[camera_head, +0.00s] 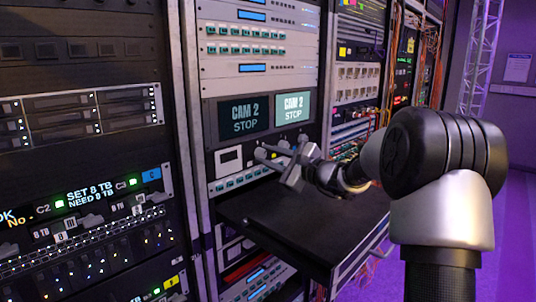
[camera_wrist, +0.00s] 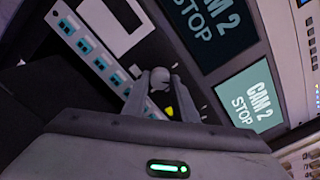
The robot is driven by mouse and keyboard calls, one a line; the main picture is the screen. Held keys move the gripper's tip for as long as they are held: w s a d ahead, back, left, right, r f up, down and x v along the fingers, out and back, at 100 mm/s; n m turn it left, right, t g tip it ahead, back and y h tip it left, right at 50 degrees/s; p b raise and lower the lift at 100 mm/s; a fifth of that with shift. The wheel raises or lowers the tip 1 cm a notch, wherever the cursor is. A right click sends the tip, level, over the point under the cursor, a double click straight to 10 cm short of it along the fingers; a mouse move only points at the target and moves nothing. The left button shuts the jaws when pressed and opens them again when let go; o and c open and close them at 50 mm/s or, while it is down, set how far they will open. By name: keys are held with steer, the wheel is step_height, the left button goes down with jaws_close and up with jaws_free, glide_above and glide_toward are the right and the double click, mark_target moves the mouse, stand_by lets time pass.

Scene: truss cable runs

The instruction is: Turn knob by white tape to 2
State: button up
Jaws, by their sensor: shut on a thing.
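My gripper (camera_wrist: 160,92) is shut on a pale grey round knob (camera_wrist: 160,76) on the rack panel, one finger on each side of it. In the head view my gripper (camera_head: 272,158) is at the grey panel below the two CAM 2 STOP screens. A white rectangular patch (camera_wrist: 116,24) is on the same panel, beside the held knob; it also shows in the head view (camera_head: 229,160). I cannot tell if it is tape. A small yellow mark (camera_wrist: 170,112) is close to the knob. The number the knob points to cannot be read.
The left screen (camera_head: 243,117) is dark and the right screen (camera_head: 293,107) is bright. A row of teal buttons (camera_wrist: 96,63) runs along the panel. A black shelf (camera_head: 290,222) juts out below my gripper. Cables (camera_head: 352,137) hang to the right.

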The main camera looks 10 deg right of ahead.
steer(key=shift+m, duration=0.5)
steer(key=o, duration=1)
steer(key=shift+o, duration=0.2)
steer(key=p+v, duration=0.1)
steer(key=v, duration=1.6)
steer(key=shift+s, duration=0.2)
